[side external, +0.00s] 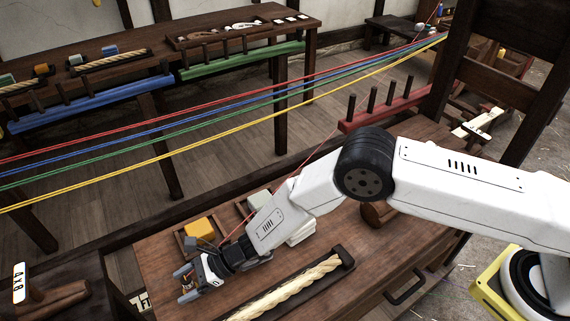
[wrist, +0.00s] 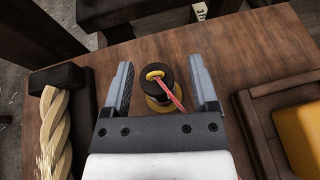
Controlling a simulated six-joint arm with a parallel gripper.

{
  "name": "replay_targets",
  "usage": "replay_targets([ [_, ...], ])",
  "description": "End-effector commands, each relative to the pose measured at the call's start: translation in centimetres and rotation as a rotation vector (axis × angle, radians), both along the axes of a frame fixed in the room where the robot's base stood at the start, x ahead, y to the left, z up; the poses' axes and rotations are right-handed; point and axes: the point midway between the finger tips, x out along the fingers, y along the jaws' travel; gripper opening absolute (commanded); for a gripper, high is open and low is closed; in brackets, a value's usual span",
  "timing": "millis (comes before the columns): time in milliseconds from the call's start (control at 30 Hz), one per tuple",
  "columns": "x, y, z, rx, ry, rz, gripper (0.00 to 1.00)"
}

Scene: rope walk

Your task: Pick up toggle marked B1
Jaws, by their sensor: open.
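My gripper (wrist: 159,85) is open, its two grey fingers apart. In the side view my gripper (side external: 186,282) is low over the near left part of the wooden bench (side external: 400,245). In the wrist view a dark round piece (wrist: 152,78) with a yellow ring on top, a red cord and a yellowish base lies between the fingers, with gaps on both sides. I cannot tell whether it is a toggle. No B1 mark is legible in either view.
A thick pale rope (side external: 285,290) lies in a dark holder beside my gripper. A wooden tray with a yellow block (side external: 199,228) stands behind it. Red, blue, green and yellow cords (side external: 270,98) stretch across above the floor. A white label (wrist: 201,11) lies past the bench's far edge.

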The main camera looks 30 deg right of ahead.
Motion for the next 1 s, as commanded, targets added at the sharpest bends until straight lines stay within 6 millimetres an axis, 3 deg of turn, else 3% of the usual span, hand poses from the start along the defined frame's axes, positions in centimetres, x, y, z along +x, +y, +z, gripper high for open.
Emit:
replay_targets([
  [233, 0.19, 1.03, -0.45, -0.001, 0.001, -0.001, 0.76],
  [733, 0.21, 1.08, -0.43, 0.000, 0.001, -0.001, 0.76],
  [767, 0.20, 1.08, -0.43, 0.000, 0.001, -0.001, 0.73],
  [1000, 0.20, 1.07, -0.43, 0.000, 0.001, -0.001, 0.00],
])
